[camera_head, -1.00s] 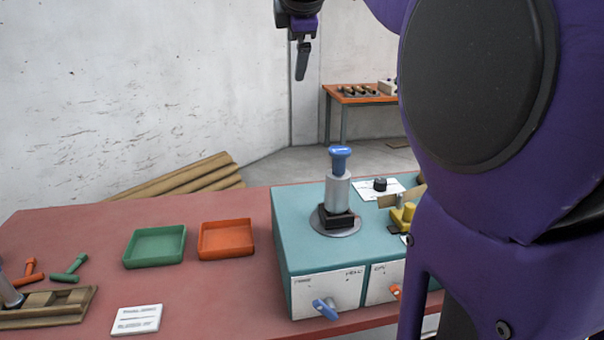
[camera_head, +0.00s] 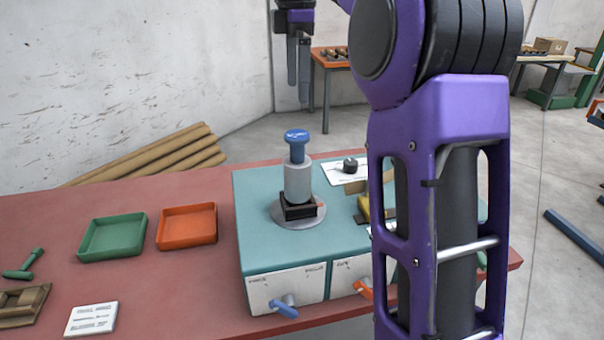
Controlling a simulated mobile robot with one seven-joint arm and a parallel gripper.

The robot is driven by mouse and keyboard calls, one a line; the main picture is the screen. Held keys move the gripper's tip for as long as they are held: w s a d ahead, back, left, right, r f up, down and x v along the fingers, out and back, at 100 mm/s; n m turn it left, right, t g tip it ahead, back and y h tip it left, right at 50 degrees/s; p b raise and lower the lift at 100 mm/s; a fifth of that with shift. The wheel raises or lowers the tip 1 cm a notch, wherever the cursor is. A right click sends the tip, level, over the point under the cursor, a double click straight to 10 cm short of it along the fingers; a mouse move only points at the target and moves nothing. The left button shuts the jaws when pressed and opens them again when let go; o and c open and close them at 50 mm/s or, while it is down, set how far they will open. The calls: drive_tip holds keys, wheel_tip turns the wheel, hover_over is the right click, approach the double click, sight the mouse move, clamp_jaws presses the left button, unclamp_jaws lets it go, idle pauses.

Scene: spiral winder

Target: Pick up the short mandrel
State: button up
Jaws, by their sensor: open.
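My gripper (camera_head: 298,92) hangs at the top centre, pointing down with its dark fingers open and empty. It is apart from the teal winder box (camera_head: 262,215) on the table. On that box a grey cylinder (camera_head: 297,182) with a blue knob (camera_head: 297,140) on top stands upright on a black block (camera_head: 299,207) over a round grey plate. A wooden rack (camera_head: 22,306) is cut off at the left edge. A green T-shaped piece (camera_head: 24,265) lies behind it. I cannot tell which piece is the short mandrel.
A green tray (camera_head: 112,238) and an orange tray (camera_head: 187,227) sit left of the box, both empty. A white card (camera_head: 92,319) lies in front. Blue (camera_head: 284,308) and orange (camera_head: 362,288) handles stick out of the box front. My arm hides the box's right part.

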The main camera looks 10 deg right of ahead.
sight(297, 150)
wheel_tip(297, 150, down, 16)
drive_tip(key=b, duration=0.3)
drive_tip(key=shift+r+b, duration=0.2)
drive_tip(key=shift+b, duration=0.15)
drive_tip(key=shift+w+r, duration=0.1)
clamp_jaws()
